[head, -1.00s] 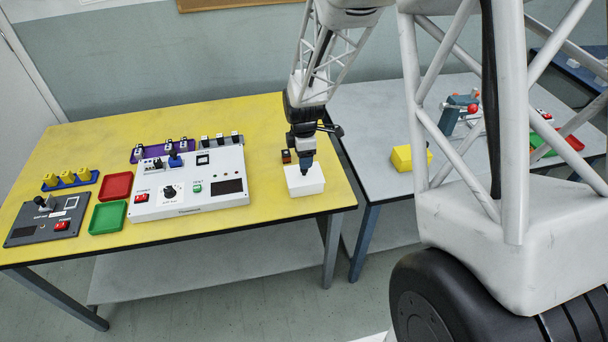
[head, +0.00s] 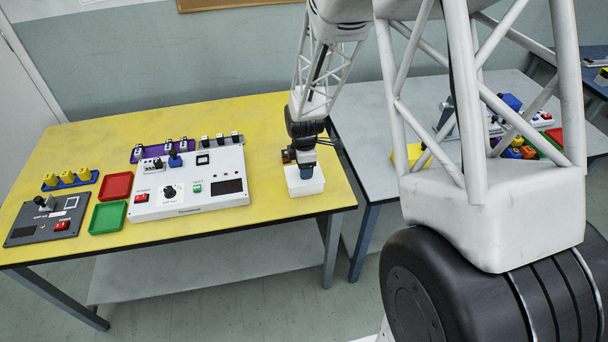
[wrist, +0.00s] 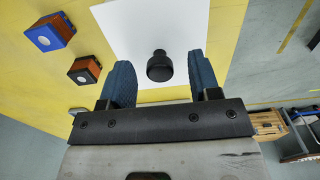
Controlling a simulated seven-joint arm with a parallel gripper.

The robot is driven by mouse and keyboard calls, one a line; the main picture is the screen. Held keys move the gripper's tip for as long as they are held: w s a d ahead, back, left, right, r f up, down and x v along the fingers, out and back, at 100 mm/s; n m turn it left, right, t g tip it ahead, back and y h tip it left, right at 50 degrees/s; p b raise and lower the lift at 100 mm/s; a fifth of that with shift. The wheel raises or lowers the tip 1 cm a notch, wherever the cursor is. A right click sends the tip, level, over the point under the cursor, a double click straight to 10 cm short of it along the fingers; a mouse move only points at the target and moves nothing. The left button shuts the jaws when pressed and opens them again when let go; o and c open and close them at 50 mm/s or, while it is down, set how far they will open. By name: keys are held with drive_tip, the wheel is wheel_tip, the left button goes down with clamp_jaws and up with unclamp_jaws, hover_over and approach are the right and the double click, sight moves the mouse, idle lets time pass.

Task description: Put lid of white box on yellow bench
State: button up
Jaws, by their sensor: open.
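The white box (head: 306,187) stands on the yellow bench (head: 270,112) near its right front corner. In the wrist view its white lid (wrist: 150,30) fills the upper middle, with a round black knob (wrist: 160,66) on it. My gripper (wrist: 160,80) is open, its two blue fingers on either side of the knob and apart from it. In the head view my gripper (head: 305,172) is right above the box and hides part of its top. I cannot tell how the lid sits on the box.
Two small blocks, one blue-topped (wrist: 50,33) and one black-topped (wrist: 84,70), stand left of the box in the wrist view. A white control panel (head: 187,184) lies to the left on the yellow bench. A grey table (head: 365,120) stands to the right.

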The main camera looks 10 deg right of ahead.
drive_tip(key=shift+f, duration=0.6)
drive_tip(key=shift+c, duration=0.2)
clamp_jaws()
drive_tip(key=shift+r, duration=0.2)
drive_tip(key=shift+r, duration=1.75)
drive_tip(key=s+r, duration=0.1)
drive_tip(key=s, duration=1.5)
drive_tip(key=shift+d, duration=0.25)
